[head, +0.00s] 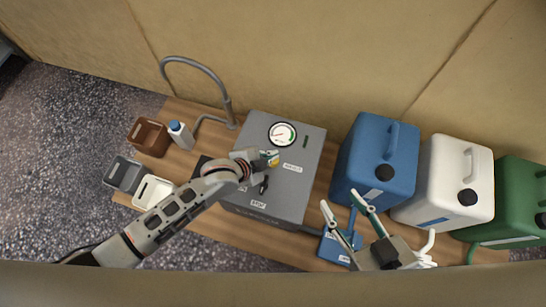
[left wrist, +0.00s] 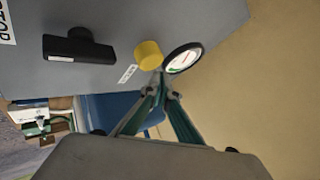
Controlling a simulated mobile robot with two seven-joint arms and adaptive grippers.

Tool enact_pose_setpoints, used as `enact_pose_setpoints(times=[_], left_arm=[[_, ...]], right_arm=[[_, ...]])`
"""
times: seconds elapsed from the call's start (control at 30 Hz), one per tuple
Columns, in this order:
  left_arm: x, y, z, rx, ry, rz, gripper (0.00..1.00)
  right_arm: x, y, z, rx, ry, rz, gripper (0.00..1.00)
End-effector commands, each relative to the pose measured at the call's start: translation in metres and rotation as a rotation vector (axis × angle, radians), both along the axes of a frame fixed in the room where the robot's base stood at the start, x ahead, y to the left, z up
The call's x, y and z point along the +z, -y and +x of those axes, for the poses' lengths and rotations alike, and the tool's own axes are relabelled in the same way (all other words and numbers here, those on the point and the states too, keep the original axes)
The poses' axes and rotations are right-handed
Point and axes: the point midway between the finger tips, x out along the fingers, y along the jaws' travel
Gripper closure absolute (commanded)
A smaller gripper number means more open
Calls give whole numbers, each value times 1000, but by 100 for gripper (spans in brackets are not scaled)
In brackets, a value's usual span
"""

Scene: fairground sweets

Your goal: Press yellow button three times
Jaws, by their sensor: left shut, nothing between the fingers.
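The yellow button (left wrist: 149,55) sits on the grey machine (head: 297,179), beside a round dial (left wrist: 184,58) and a black handle (left wrist: 80,46). In the head view the yellow button (head: 274,162) shows only in part beside my left gripper. My left gripper (head: 271,157) is shut and empty over the machine's top. In the left wrist view its closed fingertips (left wrist: 160,82) are close to the button and dial; I cannot tell whether they touch the button. My right gripper (head: 338,216) is open with nothing between its fingers, right of the machine.
Blue (head: 377,160), white (head: 447,180) and green (head: 511,200) canisters stand to the right. Brown (head: 149,137), grey (head: 124,175) and white (head: 153,192) bins and a white bottle (head: 181,134) are at the left. A curved pipe (head: 205,68) rises behind.

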Motion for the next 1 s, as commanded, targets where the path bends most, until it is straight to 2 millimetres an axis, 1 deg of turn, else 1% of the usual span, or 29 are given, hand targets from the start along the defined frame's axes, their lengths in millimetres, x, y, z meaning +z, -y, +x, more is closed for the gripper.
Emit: enact_pose_setpoints(times=[0.3,1.0], left_arm=[[-8,0,0,0,0,0,100],[-12,0,0,0,0,0,100]], right_arm=[[-2,0,-1,1,-5,0,60],[-5,0,-3,1,-12,0,60]])
